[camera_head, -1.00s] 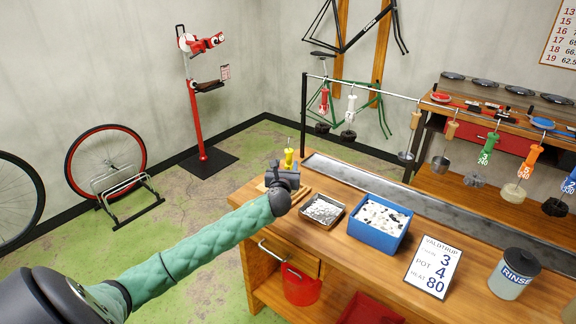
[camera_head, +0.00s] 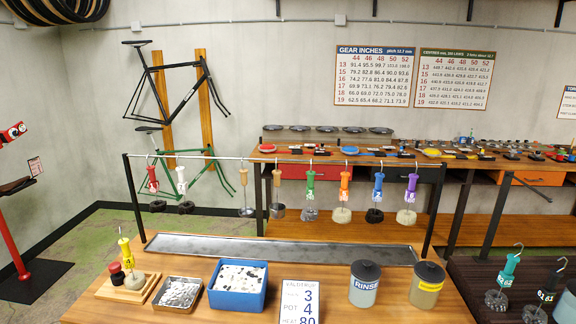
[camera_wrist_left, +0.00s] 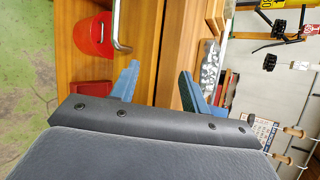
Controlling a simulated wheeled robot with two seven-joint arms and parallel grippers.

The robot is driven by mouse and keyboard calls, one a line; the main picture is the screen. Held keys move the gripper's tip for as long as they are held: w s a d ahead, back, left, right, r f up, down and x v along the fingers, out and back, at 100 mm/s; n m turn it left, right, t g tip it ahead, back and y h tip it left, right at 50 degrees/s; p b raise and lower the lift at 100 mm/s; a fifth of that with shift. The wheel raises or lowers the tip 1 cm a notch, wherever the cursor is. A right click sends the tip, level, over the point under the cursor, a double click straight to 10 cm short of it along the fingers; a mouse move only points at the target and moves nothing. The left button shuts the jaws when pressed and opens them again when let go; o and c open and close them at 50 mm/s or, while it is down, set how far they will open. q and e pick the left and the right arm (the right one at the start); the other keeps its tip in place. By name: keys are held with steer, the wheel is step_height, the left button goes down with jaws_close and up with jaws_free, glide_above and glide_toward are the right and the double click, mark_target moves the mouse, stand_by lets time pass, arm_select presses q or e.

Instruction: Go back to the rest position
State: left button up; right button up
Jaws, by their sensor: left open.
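My left gripper (camera_wrist_left: 158,88) shows only in the left wrist view. Its two blue-grey fingers are spread apart with nothing between them. They are beside the wooden bench (camera_wrist_left: 180,40), near its edge and drawer handle (camera_wrist_left: 121,35). No arm of mine shows in the head view, and my right gripper is not in view. A yellow-handled hook tool (camera_head: 126,250) stands on a wooden board (camera_head: 118,291) at the left end of the bench.
Several coloured-handled tools hang from a rail (camera_head: 220,157). A red bucket (camera_wrist_left: 93,36) is near the left gripper.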

arm_select(q)
steer(key=s+d+f+n+g+h, duration=0.2)
steer(key=s+d+n, duration=0.3)
steer(key=s, duration=0.4)
steer(key=s+d+f+n+g+h, duration=0.1)
steer(key=s+d+f+n+g, duration=0.15)
steer(key=s+d+n, duration=0.45)
steer(key=s+d+f+n+g+h, duration=0.1)
steer(key=s+d+n+g+h, duration=0.15)
steer(key=s, duration=0.85)
steer(key=s+f+b+x, duration=0.1)
steer(key=s+x, duration=0.2)
steer(key=x, duration=0.9)
steer(key=s+d+f+b+x, duration=0.1)
steer(key=s+x, duration=0.1)
steer(key=x, duration=1.1)
steer(key=s+f, duration=0.4)
steer(key=f, duration=0.9)
steer(key=s+f+g+b, duration=0.1)
steer(key=s+f, duration=0.3)
steer(key=f, duration=0.8)
steer(key=shift+s+f+n+g, duration=0.3)
steer(key=shift+s+f+n, duration=0.05)
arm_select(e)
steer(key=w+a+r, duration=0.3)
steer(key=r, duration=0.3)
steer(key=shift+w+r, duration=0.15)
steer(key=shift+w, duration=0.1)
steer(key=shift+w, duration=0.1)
